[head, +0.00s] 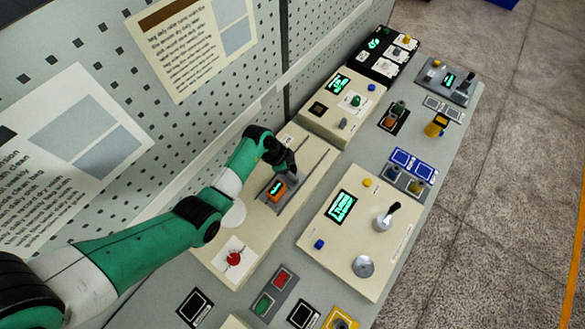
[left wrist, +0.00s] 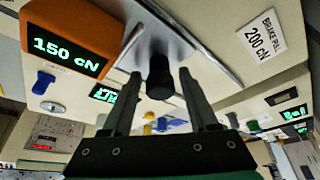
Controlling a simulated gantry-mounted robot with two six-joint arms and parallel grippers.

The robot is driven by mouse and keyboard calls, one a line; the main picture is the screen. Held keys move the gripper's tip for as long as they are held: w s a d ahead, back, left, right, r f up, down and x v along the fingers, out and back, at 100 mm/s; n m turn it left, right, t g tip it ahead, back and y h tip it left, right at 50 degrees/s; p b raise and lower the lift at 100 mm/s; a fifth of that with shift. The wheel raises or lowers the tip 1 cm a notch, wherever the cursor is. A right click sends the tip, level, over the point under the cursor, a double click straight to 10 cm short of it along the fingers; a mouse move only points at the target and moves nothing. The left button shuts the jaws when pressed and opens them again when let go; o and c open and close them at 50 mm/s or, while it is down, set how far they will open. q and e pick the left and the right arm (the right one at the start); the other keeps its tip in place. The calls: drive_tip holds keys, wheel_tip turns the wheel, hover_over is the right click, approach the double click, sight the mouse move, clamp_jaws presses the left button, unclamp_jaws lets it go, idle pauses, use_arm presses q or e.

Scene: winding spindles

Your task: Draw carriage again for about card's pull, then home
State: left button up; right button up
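My left gripper (head: 284,168) is over the slotted cream panel, just above the orange gauge (head: 277,187). In the left wrist view the fingers (left wrist: 160,85) are open, on either side of a black knob (left wrist: 160,77), with a gap at each side. The knob is on a grey metal carriage plate (left wrist: 158,38). The orange gauge (left wrist: 68,42) beside it reads 150 cN in green. A white card (left wrist: 262,36) reads "BRAKE PULL 200 cN". My right gripper is not in view.
A red knob (head: 233,258) sits at the near end of the slotted panel. To the right, a cream box (head: 360,262) carries a green display, a black-tipped lever (head: 390,212) and a round metal knob. Red and green buttons (head: 275,292) are in front.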

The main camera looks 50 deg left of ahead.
use_arm(q)
clamp_jaws()
idle(1.2)
